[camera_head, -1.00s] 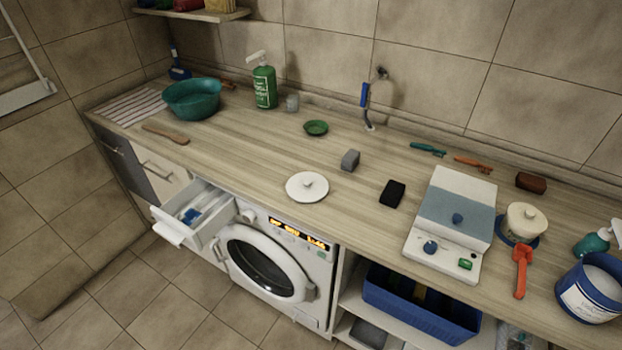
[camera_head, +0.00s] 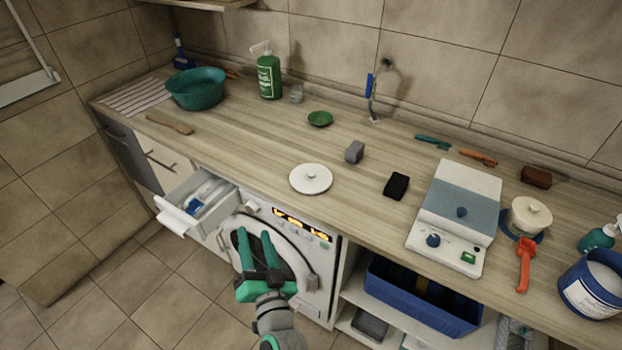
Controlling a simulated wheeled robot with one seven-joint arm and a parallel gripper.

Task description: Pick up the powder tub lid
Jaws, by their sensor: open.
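The white round lid with a small knob (camera_head: 311,180) lies flat on the worktop near its front edge, above the washing machine; I take it to be the powder tub lid. The blue tub (camera_head: 590,287) with a pale label stands at the far right, its top uncovered and whitish inside. My gripper (camera_head: 256,238) is open and empty, in front of the washing machine, below and left of the lid in the picture. It is apart from the lid and hides part of the machine's door.
The washing machine (camera_head: 305,262) is under the worktop (camera_head: 250,150). An open drawer (camera_head: 205,214) juts out left of my gripper. A grey block (camera_head: 355,152) and a black sponge (camera_head: 396,186) lie near the lid. A scale-like device (camera_head: 458,215) stands further right.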

